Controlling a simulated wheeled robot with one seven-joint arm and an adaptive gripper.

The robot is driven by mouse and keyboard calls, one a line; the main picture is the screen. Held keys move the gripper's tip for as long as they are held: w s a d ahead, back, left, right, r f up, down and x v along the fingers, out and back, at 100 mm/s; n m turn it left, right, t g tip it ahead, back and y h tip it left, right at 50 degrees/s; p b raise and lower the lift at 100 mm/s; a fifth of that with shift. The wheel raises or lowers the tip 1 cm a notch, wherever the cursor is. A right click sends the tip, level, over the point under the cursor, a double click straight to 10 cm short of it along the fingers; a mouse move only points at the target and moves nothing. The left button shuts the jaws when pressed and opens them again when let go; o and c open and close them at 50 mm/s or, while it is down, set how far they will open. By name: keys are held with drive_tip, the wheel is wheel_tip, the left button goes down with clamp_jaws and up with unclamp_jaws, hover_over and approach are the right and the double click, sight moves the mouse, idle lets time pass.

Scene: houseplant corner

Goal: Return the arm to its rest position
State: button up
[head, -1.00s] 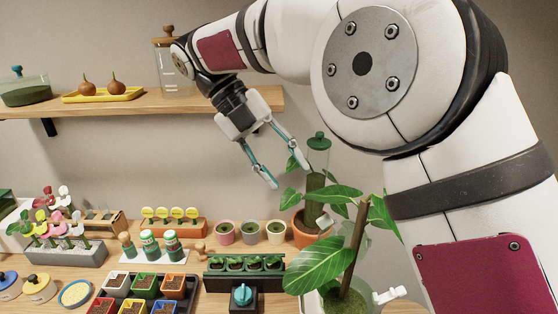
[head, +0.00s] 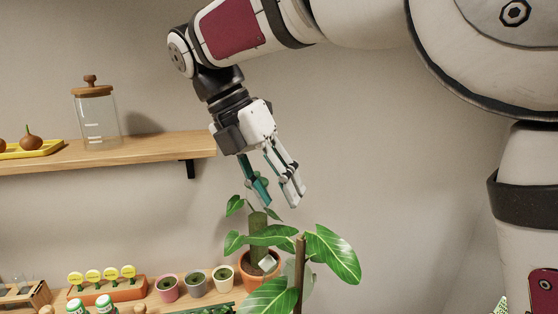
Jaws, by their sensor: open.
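My gripper (head: 280,203) hangs from my bent arm in the upper middle of the head view, its fingers pointing down and slightly right. The fingers are apart and nothing is between them. It is in the air, right of the shelf's end and above a potted plant (head: 257,235) with a thick stem in a terracotta pot. In the picture the fingertips come close to that plant's top leaves; I cannot tell how far apart they are in depth.
A wooden shelf (head: 150,150) at the left holds a glass jar (head: 96,118) and a yellow tray (head: 33,150) with bulbs. Below stand small pots (head: 197,284) and an orange label holder (head: 110,291). A large-leaved plant (head: 333,254) stands in front. Bare wall is at the right.

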drive_tip(key=s+d+m+t+y, duration=0.25)
drive_tip(key=s+d+m, duration=0.45)
drive_tip(key=d+m, duration=0.65)
drive_tip(key=s+d+f+m+t+y, duration=0.1)
drive_tip(key=s+d+f+m, duration=0.1)
drive_tip(key=s+m, duration=0.3)
drive_tip(key=s+d+f+m+t+y, duration=0.1)
drive_tip(key=s+d+f+m+t, duration=0.1)
drive_tip(key=m, duration=1)
drive_tip(key=shift+s+d+f+y, duration=0.35)
drive_tip(key=shift+s+d+f, duration=0.45)
drive_tip(key=shift+s+d, duration=0.75)
drive_tip(key=shift+w+d, duration=0.1)
drive_tip(key=shift+w, duration=0.05)
